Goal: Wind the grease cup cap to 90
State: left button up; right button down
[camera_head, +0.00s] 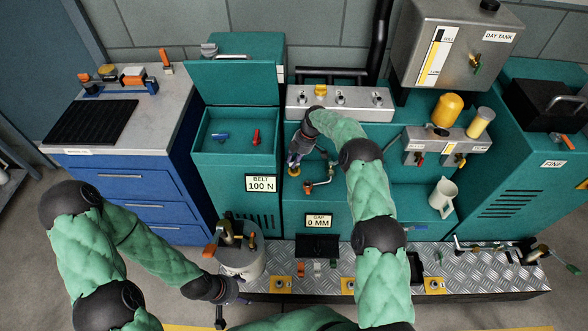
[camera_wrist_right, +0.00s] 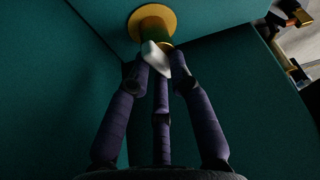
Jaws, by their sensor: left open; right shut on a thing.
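The grease cup (camera_head: 294,171) shows as a small yellow piece on the front of the teal machine. In the right wrist view its round yellow base (camera_wrist_right: 152,18) sits on the teal panel, with a pale faceted cap (camera_wrist_right: 156,60) in front of it. My right gripper (camera_head: 294,161) is shut on this cap, and its three purple fingers (camera_wrist_right: 157,72) close around it. The fingers hide part of the cap, and no scale marks on it can be read. My left gripper (camera_head: 236,296) is open and empty, low at the front beside a grey round tank.
A crank with an orange handle (camera_head: 318,184) is close to the right of my right gripper. The grey tank (camera_head: 242,262) stands near my left gripper. A steel block with knobs (camera_head: 340,102) lies above. Signs read "BELT 100 N" (camera_head: 261,184) and "GAP 0 MM" (camera_head: 318,221).

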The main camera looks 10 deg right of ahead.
jog(key=shift+s+a+f, duration=0.1)
jog(key=shift+s+f, duration=0.35)
jog(key=shift+s+r+m+p, duration=0.1)
jog(key=shift+m+p, duration=0.25)
jog(key=shift+m, duration=0.55)
jog(key=c, duration=1.2)
grip_release()
jog(key=shift+r+t, duration=0.2)
jog(key=shift+t, duration=0.1)
jog(key=shift+w+d+r, duration=0.2)
jog(key=shift+d+r, duration=0.05)
jog(key=shift+r, duration=0.35)
jog(key=p+v, duration=0.2)
jog(key=v, duration=0.5)
jog(key=shift+p, duration=0.3)
jog(key=shift+o, duration=0.3)
jog(key=shift+w, duration=0.1)
